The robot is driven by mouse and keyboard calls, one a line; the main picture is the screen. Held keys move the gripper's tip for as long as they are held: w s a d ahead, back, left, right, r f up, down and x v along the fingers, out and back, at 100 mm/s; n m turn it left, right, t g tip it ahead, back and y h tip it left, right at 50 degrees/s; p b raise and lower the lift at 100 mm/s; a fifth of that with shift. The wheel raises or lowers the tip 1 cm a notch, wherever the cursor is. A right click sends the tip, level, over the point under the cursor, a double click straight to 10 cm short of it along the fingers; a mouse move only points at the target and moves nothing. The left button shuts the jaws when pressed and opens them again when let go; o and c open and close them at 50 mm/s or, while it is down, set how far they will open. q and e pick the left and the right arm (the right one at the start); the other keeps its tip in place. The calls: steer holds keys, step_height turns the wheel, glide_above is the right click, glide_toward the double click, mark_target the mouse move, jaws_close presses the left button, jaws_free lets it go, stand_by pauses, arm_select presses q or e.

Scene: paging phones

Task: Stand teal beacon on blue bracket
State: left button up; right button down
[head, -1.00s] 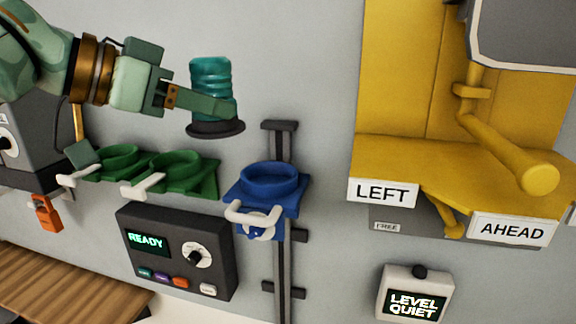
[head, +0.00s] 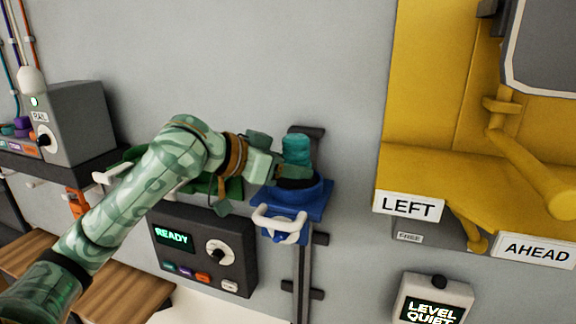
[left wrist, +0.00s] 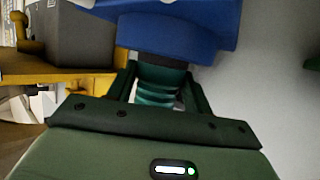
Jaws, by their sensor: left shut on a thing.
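The teal beacon (head: 297,150) stands upright in the head view, its dark base down at the round ring of the blue bracket (head: 318,203). My left gripper (head: 296,173) is shut on the beacon from the left side. The left wrist view shows the ribbed teal beacon (left wrist: 158,85) between the two fingers (left wrist: 160,90), with its dark base against the blue bracket (left wrist: 185,30). I cannot tell whether the base is fully seated in the ring. My right gripper is not in view.
Green brackets (head: 228,187) are partly hidden behind my left arm. A dark panel reading READY (head: 205,250) hangs below. A yellow structure (head: 440,150) with LEFT and AHEAD signs stands at the right. The grey wall (head: 240,60) above the beacon is clear.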

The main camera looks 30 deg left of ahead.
arm_select(q)
steer(key=shift+f, duration=0.1)
steer(key=shift+f, duration=0.5)
steer(key=o, duration=1.3)
steer(key=shift+s, duration=0.1)
steer(key=shift+r, duration=0.25)
steer(key=shift+r+b+v, duration=0.2)
steer(key=shift+b+v, duration=2.8)
steer(key=shift+v, duration=3.15)
